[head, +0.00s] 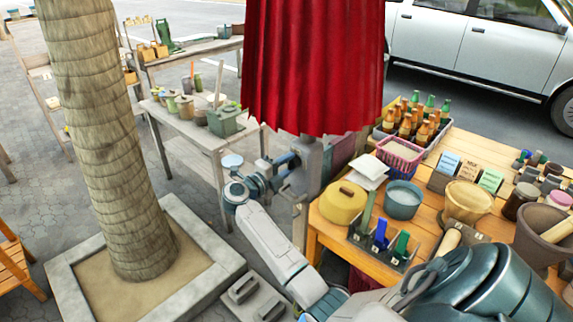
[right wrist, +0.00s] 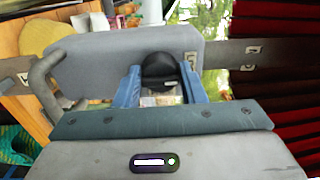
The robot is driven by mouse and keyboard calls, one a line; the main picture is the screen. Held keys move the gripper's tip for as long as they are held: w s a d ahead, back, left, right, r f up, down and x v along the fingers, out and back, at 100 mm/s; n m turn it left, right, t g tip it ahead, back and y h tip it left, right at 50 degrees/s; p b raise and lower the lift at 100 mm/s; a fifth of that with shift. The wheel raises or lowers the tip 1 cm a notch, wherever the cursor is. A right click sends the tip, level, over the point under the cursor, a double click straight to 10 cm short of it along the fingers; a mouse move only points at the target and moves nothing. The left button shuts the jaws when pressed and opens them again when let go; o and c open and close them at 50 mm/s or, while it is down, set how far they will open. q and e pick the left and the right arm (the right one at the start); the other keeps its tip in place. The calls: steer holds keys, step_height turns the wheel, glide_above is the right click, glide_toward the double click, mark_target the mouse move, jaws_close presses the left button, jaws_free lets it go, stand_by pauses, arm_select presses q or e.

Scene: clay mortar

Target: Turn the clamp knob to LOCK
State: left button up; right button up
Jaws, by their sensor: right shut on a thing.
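The clamp knob (right wrist: 160,70) is dark and rounded with a small pale mark, in front of a grey plate (right wrist: 90,65) in the right wrist view. My right gripper (right wrist: 161,88) has its two blue fingers on either side of the knob and is shut on it. In the head view my right gripper (head: 290,163) reaches the grey post (head: 310,165) under the red umbrella; the knob is hidden there. My left gripper is not in view.
The red umbrella (head: 312,65) hangs over the post. A tree trunk (head: 110,130) in a stone planter (head: 195,230) is to the left. A grey bent handle (right wrist: 45,85) is left of the knob.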

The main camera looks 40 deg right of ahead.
steer(key=o, duration=1)
steer(key=shift+a+f, duration=0.1)
steer(key=shift+a, duration=0.2)
steer(key=a+b, duration=0.1)
steer(key=a, duration=0.2)
steer(key=a+b, duration=0.2)
steer(key=a, duration=0.2)
steer(key=a+b, duration=0.2)
steer(key=a, duration=0.1)
steer(key=shift+s+a, duration=0.15)
steer(key=shift+s, duration=0.25)
